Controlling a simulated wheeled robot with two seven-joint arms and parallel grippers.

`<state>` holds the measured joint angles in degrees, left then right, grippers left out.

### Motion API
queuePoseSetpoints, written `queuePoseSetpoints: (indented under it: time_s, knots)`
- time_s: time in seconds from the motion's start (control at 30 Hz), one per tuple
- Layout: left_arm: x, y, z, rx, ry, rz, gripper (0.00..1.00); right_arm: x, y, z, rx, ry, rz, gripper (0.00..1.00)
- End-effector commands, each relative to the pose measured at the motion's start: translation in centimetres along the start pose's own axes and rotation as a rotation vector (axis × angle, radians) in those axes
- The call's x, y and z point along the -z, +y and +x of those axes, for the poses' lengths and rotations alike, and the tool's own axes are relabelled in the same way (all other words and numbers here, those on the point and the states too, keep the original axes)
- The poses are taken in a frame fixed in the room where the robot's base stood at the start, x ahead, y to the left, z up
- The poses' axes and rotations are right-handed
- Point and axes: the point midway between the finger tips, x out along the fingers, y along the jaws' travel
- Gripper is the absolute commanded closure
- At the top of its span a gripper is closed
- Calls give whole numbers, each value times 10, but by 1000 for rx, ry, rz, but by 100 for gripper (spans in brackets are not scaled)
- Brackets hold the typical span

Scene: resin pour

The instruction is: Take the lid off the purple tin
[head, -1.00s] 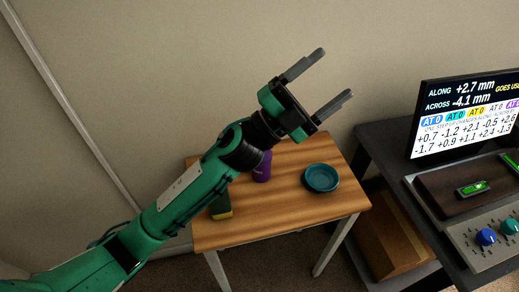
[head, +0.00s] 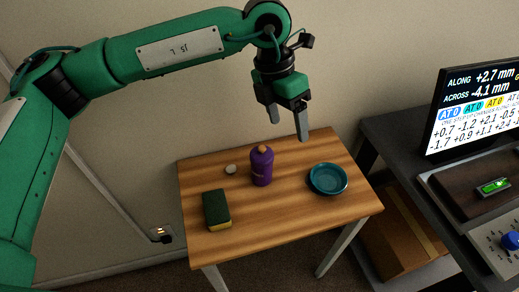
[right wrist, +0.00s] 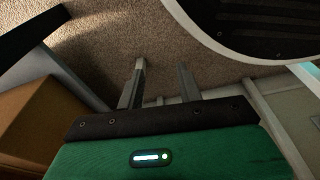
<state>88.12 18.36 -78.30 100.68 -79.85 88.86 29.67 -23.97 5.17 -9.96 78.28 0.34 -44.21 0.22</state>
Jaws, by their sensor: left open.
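The purple tin (head: 261,168) stands upright on the small wooden table, with a purple lid (head: 262,154) on it and a tan knob on top. My left gripper (head: 288,126) is open and empty in the head view, pointing down. In the picture it is above and slightly right of the tin, apart from it. My right gripper (right wrist: 162,80) is open and empty in the right wrist view, with carpet showing between its fingers. The tin is not in that view.
On the wooden table (head: 290,218) are a teal dish (head: 328,179), a green and yellow sponge (head: 216,209) and a small pale round thing (head: 231,169). A dark desk with a screen (head: 480,108) stands at the right. The table's front middle is clear.

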Motion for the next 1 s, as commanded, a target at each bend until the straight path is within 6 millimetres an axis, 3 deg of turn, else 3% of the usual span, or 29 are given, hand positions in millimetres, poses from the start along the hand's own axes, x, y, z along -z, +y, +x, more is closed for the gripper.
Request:
queuePoseSetpoints:
  time_s: [0.1, 0.3, 0.7, 1.0]
  knots:
    - [8, 32, -16, -161, 57, -38, 28, 4, 0, -2, 0, 2, 1, 64]
    - [16, 52, -25, -262, 97, -71, 28, 6, 0, -4, 0, 3, 1, 64]
    - [24, 68, 42, -259, 99, -70, 28, -9, 2, 10, -3, -1, -3, 64]
    - [27, 72, 62, -258, 98, -69, 28, -18, 4, 16, -5, -2, -5, 64]
